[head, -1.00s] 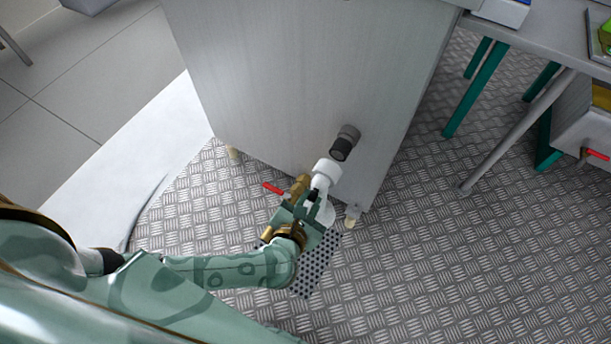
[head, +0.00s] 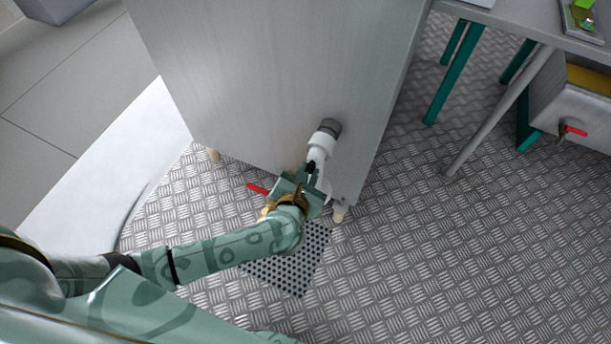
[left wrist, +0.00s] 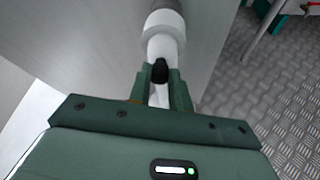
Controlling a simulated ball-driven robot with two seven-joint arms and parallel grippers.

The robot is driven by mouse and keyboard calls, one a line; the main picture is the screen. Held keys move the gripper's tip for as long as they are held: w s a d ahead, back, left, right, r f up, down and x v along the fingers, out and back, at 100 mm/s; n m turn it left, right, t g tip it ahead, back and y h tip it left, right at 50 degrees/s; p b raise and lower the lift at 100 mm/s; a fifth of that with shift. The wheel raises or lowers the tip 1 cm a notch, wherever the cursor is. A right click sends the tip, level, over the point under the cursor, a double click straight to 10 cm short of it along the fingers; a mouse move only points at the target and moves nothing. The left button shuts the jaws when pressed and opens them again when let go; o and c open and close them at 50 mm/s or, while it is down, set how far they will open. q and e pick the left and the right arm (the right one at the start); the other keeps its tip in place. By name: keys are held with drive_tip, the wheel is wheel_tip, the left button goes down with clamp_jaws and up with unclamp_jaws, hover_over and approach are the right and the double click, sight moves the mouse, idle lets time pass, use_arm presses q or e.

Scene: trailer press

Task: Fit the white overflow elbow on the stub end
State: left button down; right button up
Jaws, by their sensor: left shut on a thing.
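The white overflow elbow (head: 319,150) is at the lower right of the grey cabinet's front. Its upper white collar meets the dark grey stub (head: 329,127) and hides the stub's end. How far the collar is over the stub I cannot tell. My left gripper (head: 309,174) is shut on the elbow below the collar. In the left wrist view the elbow (left wrist: 163,45) runs up from between the fingers (left wrist: 160,84), and the grey stub (left wrist: 166,7) shows just above its collar. My right gripper is not in view.
The grey cabinet (head: 260,70) stands on short feet. A red valve handle (head: 257,188) is left of my gripper. A perforated floor grate (head: 290,262) lies below. A table with green legs (head: 458,75) stands at the right. The chequered floor (head: 450,250) is clear.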

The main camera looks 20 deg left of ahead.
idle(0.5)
use_arm(q)
drive_tip(key=shift+w, duration=0.1)
drive_tip(key=c, duration=1.2)
unclamp_jaws()
